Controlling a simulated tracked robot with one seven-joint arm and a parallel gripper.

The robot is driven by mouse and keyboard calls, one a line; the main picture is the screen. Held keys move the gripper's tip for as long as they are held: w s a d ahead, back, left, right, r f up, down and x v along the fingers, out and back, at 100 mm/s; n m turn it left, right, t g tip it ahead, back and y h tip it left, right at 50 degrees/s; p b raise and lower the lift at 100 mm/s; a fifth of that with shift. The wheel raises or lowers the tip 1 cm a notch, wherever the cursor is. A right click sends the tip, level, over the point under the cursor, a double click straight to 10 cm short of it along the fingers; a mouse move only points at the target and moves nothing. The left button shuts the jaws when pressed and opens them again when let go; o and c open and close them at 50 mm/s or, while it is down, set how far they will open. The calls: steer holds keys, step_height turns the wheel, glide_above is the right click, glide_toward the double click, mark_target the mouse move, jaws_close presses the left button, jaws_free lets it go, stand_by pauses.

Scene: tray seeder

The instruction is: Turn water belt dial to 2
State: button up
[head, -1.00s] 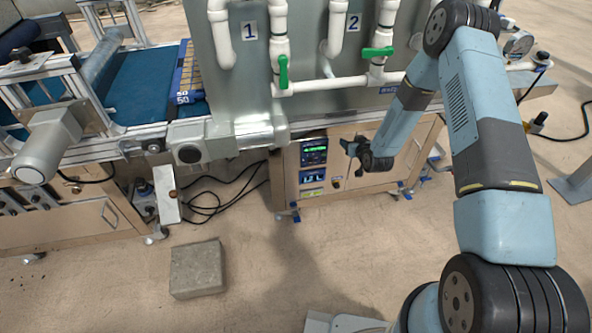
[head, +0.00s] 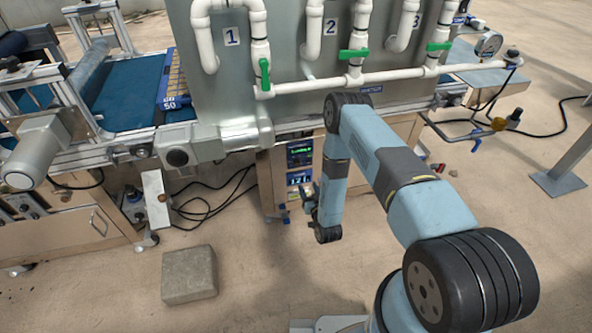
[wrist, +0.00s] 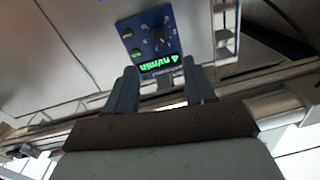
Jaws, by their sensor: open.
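A blue control panel (wrist: 150,35) with a black round dial (wrist: 158,35) shows upside down in the wrist view. Marks ring the dial, but its label and setting are too small to read. A green-lit display (wrist: 160,66) is beside the dial. In the head view a dark panel with a green display (head: 300,152) is on the machine's front, above a second panel (head: 300,179). My gripper (head: 310,200) is below and beside these panels. In the wrist view my gripper's two fingers (wrist: 160,88) are apart and empty, with the dial beyond them, not touched.
White pipes with green valve handles (head: 354,53) run along the tank above my arm. A metal bar (wrist: 270,78) crosses behind my fingers. A concrete block (head: 189,275) lies on the floor, and black cables (head: 205,208) lie left of the panels.

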mark_target(297, 165)
steer(key=x, duration=1.2)
steer(key=shift+w, duration=0.2)
jaws_close()
steer(key=shift+s+a+r, duration=0.1)
steer(key=shift+s+a, duration=0.05)
steer(key=shift+a, duration=0.2)
steer(key=shift+d, duration=0.3)
